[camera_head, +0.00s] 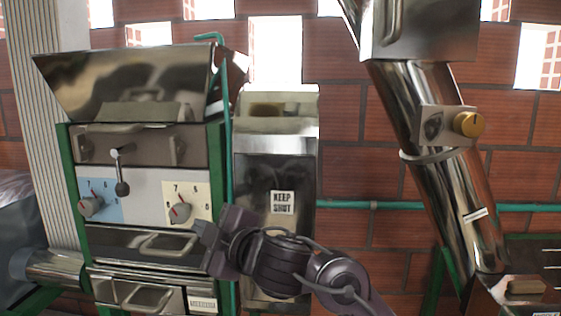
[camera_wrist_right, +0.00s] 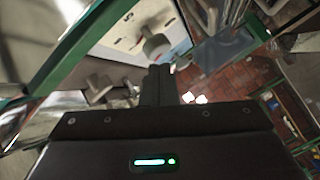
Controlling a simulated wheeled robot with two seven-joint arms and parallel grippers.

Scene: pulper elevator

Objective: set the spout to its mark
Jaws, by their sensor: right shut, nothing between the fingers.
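The pulper machine (camera_head: 145,143) stands at the left in the head view, with a steel hopper on top. It has a grey knob (camera_head: 91,206) on a blue numbered panel and a grey knob with a red pointer (camera_head: 180,211) on a cream numbered panel. The numerals are too small to read surely. Which part is the spout I cannot tell. My right gripper (camera_head: 203,232) is shut and empty, just below and right of the cream-panel knob. In the wrist view its fingers (camera_wrist_right: 158,84) are together, with a knob (camera_wrist_right: 156,46) beyond them, seemingly apart. My left gripper is not in view.
Drawer-like handles (camera_head: 168,243) sit below. A steel box marked "KEEP SHUT" (camera_head: 279,165) stands behind my right arm. A slanted steel tube (camera_head: 440,160) with a brass knob (camera_head: 468,124) is at the right.

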